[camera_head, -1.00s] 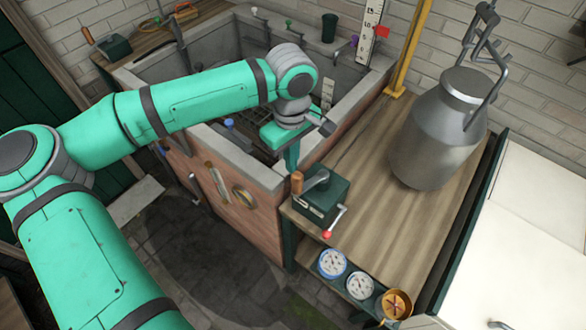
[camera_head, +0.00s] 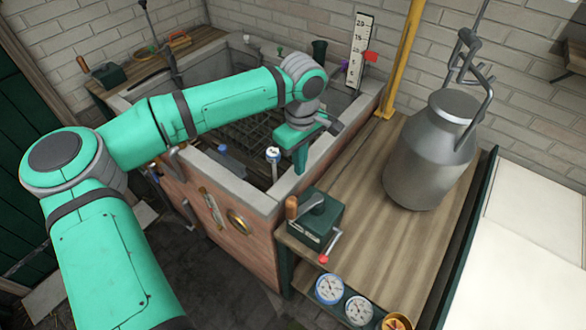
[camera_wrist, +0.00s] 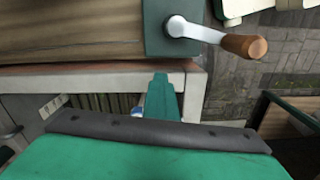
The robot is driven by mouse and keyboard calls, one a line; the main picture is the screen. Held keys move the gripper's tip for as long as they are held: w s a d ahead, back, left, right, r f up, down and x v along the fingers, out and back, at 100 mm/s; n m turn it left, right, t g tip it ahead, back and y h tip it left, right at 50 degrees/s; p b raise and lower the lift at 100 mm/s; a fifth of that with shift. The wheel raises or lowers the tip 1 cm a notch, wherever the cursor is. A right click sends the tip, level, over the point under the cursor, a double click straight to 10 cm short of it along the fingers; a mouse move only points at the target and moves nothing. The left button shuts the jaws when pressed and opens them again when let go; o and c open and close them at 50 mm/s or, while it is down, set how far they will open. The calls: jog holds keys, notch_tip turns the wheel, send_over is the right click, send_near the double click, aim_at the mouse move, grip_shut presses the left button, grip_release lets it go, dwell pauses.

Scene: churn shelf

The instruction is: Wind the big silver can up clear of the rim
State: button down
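The big silver can (camera_head: 428,155) stands upright on the wooden worktop (camera_head: 375,190), right of the brick trough. A metal hook (camera_head: 468,62) is at its handle above the lid. A green winch box (camera_head: 318,222) with a grey crank and wooden grip (camera_head: 291,207) sits at the worktop's front left corner. The crank also shows in the wrist view, with its grip (camera_wrist: 244,45) to the right. My gripper (camera_head: 299,172) points down over the trough, behind the winch and apart from it. Its fingers (camera_wrist: 162,95) look together and hold nothing.
The trough's stone rim (camera_head: 240,188) lies below and left of my gripper. A red-tipped lever (camera_head: 323,258) sticks out of the winch's front. A yellow post (camera_head: 402,65) and a scale board (camera_head: 361,50) stand behind. Dials (camera_head: 330,289) sit below the worktop edge.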

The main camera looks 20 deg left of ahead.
jog(key=c, duration=2)
grip_release()
jog(key=shift+c, duration=0.2)
jog(key=shift+r, duration=0.1)
